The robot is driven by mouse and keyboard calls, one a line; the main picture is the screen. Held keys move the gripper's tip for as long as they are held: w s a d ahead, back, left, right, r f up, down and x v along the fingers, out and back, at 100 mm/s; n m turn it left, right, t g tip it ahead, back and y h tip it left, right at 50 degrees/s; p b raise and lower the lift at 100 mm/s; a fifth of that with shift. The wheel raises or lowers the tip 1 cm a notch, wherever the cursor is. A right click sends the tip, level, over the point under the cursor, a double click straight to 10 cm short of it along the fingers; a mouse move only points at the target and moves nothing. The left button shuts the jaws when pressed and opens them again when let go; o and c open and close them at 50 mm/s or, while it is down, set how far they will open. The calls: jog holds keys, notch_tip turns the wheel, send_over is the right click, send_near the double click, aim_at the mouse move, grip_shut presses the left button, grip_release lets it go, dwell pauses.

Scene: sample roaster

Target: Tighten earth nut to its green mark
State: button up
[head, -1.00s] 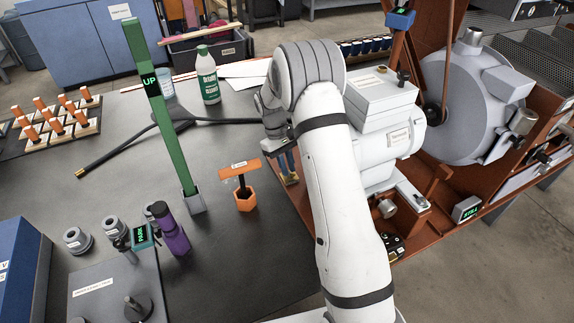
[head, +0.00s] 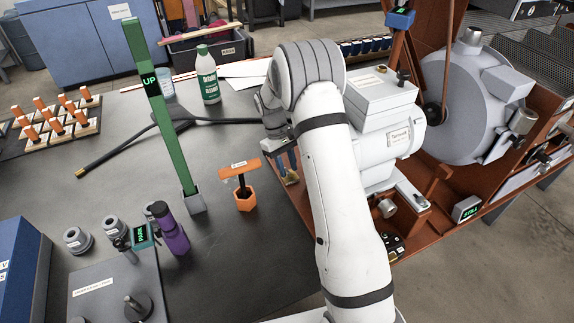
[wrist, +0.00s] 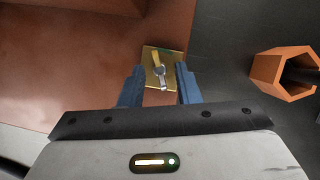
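In the wrist view a small brass plate (wrist: 148,54) carries a silvery earth nut (wrist: 160,70) with a narrow bar or tab across it. My gripper (wrist: 160,74) has its two blue fingers apart, one on each side of the nut in the picture. I cannot tell how far the tips are above it, and no contact shows. In the head view my gripper (head: 287,165) points down over the brass plate (head: 291,180) at the bench edge of the machine, partly hidden by my arm.
An orange hexagonal holder (head: 246,203) with an orange T-handle tool (head: 238,168) stands left of the gripper. A green post (head: 168,130) reading UP and a purple bottle (head: 172,236) stand further left. The roaster's rust-brown frame (head: 440,205) and grey motor (head: 388,140) are close on the right.

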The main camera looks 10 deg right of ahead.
jog(key=v, duration=0.7)
jog(key=shift+w+r+p, duration=0.15)
jog(key=shift+r+p, duration=0.25)
jog(key=shift+c, duration=0.4)
